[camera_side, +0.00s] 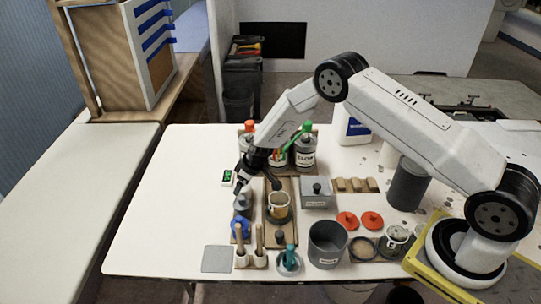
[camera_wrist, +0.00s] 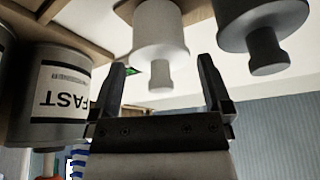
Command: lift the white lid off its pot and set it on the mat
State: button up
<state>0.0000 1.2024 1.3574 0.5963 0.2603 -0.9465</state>
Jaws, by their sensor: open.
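The white lid (camera_wrist: 158,75) shows its knob upside down in the wrist view, on a white pot (camera_wrist: 160,28). My gripper (camera_wrist: 162,68) is open, with one finger on each side of the knob in the picture; I cannot tell whether they touch it. In the side view my gripper (camera_side: 242,186) is low over the left rack, and it and the wrist hide the white pot there. The mat, a flat grey square (camera_side: 217,259), lies bare at the table's front left.
A dark grey lidded pot (camera_wrist: 262,35) stands beside the white one, and a can marked FAST (camera_wrist: 60,95) is on the other side. A cup (camera_side: 279,206), a grey box (camera_side: 316,193) and a dark pot (camera_side: 327,243) stand to the right. Free table lies left of the racks.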

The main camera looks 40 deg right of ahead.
dwell(0.4)
jog(key=c, duration=1.1)
jog(key=shift+o, duration=0.2)
jog(key=shift+r, duration=0.1)
jog(key=shift+r, duration=0.8)
jog(key=s+r, duration=1.1)
jog(key=s, duration=0.3)
jog(key=shift+d, duration=0.25)
jog(key=shift+r, duration=0.1)
jog(key=shift+r, duration=0.85)
